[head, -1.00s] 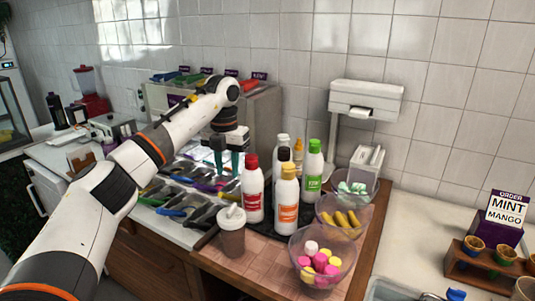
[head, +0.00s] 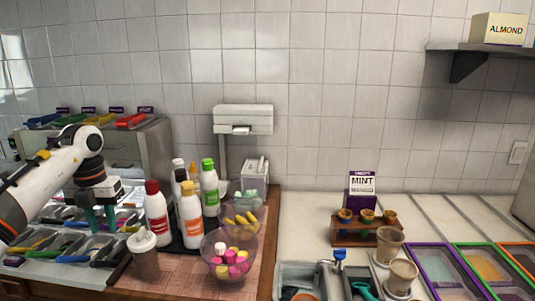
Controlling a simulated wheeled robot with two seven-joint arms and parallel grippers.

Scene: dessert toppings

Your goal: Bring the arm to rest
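Whether the fingertips touch anything in the trays below cannot be told. My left arm (head: 45,175) comes in from the left edge and bends down at the wrist. My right gripper is not in view.
A red-capped bottle (head: 156,215), an orange-labelled bottle (head: 191,217) and a lidded cup (head: 145,256) stand right of the gripper. Bowls of pink and yellow (head: 216,273) and yellow toppings (head: 253,233) are further right.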

